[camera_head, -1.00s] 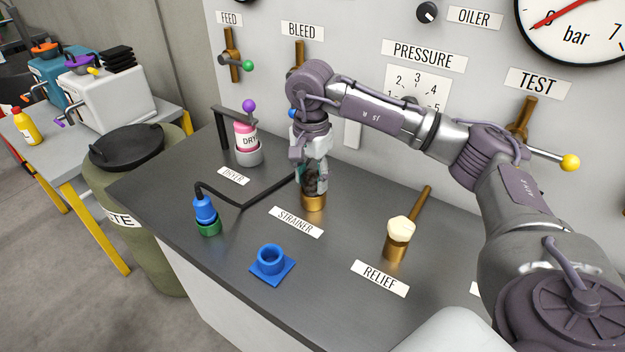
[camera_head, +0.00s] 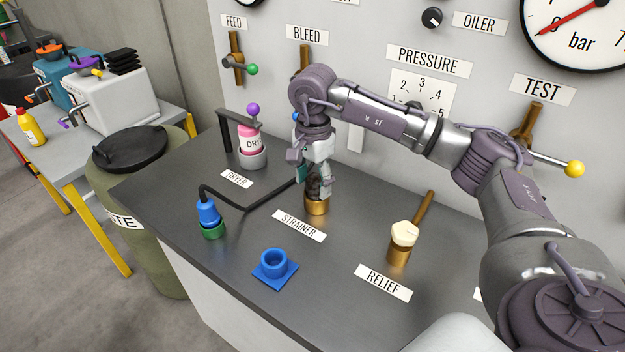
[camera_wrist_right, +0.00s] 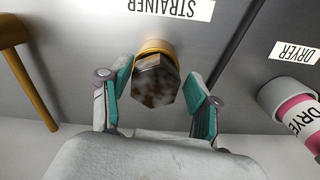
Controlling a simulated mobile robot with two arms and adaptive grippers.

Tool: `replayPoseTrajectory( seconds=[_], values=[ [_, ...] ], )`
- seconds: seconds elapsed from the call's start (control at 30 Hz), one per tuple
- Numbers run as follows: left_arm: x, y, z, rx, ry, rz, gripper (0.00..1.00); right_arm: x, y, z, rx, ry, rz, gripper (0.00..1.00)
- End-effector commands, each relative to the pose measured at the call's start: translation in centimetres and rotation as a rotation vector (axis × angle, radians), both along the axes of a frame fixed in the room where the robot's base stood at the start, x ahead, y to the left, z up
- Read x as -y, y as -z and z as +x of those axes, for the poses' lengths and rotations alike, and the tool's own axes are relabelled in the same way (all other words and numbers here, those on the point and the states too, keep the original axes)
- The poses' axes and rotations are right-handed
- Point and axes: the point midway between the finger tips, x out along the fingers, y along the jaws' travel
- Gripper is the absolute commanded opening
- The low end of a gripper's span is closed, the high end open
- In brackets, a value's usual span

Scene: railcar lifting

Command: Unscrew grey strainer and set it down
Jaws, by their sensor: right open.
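The strainer (camera_head: 314,187) is a dark, mottled grey-brown hexagonal piece. It stands upright on a round brass fitting (camera_head: 316,207) behind the STRAINER label. In the right wrist view the strainer's hexagonal face (camera_wrist_right: 156,82) points at the camera, with the brass rim (camera_wrist_right: 155,46) behind it. My right gripper (camera_head: 319,180) is above the fitting, pointing down. Its teal-padded fingers (camera_wrist_right: 162,84) are open on either side of the strainer, with a visible gap on each side. In the head view the fingers partly hide the strainer. My left gripper is not in view.
A blue square holder with a round cup (camera_head: 274,265) stands on the dark bench (camera_head: 225,270) in front. A blue-and-green fitting (camera_head: 209,217) with a black pipe is at left. The pink-and-white dryer (camera_head: 252,140) is behind it; the relief valve (camera_head: 404,238) is at right.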

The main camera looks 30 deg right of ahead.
Motion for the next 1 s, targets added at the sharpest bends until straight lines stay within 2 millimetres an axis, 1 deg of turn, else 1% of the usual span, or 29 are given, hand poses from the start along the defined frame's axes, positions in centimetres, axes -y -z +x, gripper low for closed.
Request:
replayPoseTrajectory(
  seconds=[0.1,0.63,0.7,0.8,1.0],
  values=[
    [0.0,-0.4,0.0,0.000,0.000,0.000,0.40,0.0,-0.1,0.0,-0.001,0.184,0.000,0.62],
    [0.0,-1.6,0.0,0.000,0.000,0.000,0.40,0.0,-0.1,0.0,-0.001,0.992,0.000,0.62],
    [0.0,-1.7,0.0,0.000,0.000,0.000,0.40,0.0,-0.1,0.0,-0.001,1.065,-0.001,0.62],
    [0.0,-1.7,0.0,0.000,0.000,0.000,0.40,0.0,0.0,0.0,-0.001,1.122,-0.001,0.62],
    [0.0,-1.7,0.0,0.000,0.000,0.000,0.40,0.0,0.0,0.0,-0.001,1.132,-0.001,0.62]
  ],
)
